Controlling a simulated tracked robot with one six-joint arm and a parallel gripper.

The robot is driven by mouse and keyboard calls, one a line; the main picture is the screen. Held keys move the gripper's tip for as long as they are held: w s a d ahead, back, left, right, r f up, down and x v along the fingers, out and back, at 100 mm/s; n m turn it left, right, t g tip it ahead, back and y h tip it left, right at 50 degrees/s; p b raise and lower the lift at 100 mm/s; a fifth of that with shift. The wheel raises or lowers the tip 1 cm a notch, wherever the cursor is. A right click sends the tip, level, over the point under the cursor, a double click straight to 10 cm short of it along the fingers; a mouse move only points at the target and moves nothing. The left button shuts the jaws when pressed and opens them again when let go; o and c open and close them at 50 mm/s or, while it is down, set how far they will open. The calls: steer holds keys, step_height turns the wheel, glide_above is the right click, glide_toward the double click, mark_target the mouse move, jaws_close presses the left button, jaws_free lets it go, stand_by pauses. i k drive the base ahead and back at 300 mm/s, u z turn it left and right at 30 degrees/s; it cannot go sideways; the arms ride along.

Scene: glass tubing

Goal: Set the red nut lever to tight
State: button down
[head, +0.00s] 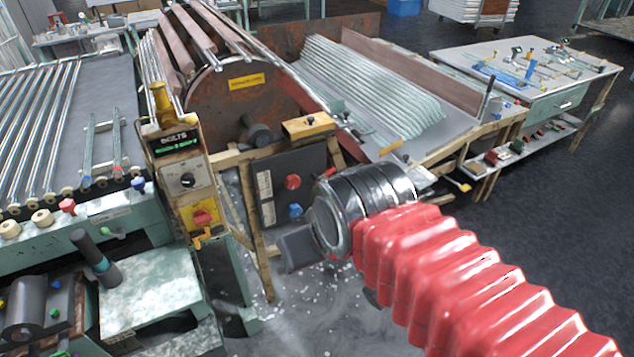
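No part is clearly marked as the red nut lever. A red knob (292,182) sits on a dark upright panel in the middle, above a blue knob. A red rotary switch (203,217) on a yellow plate is low on the control box at left. A small red nut-like knob (67,206) is on the front edge of the left table. My arm comes in from the lower right with a red bellows sleeve and silver wrist. A dark block at its end seems to be my gripper (297,248); its fingers cannot be made out. It is apart from these red parts.
The control box (182,172) with a "BOLTS" display stands left of the panel. A wooden frame (258,235) surrounds the panel. A rack of glass tubes (375,90) lies behind. The grey floor at right is open; white bits lie on the floor below the panel.

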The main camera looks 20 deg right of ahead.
mark_target(314, 176)
steer(key=i, duration=1)
steer(key=u, duration=0.05)
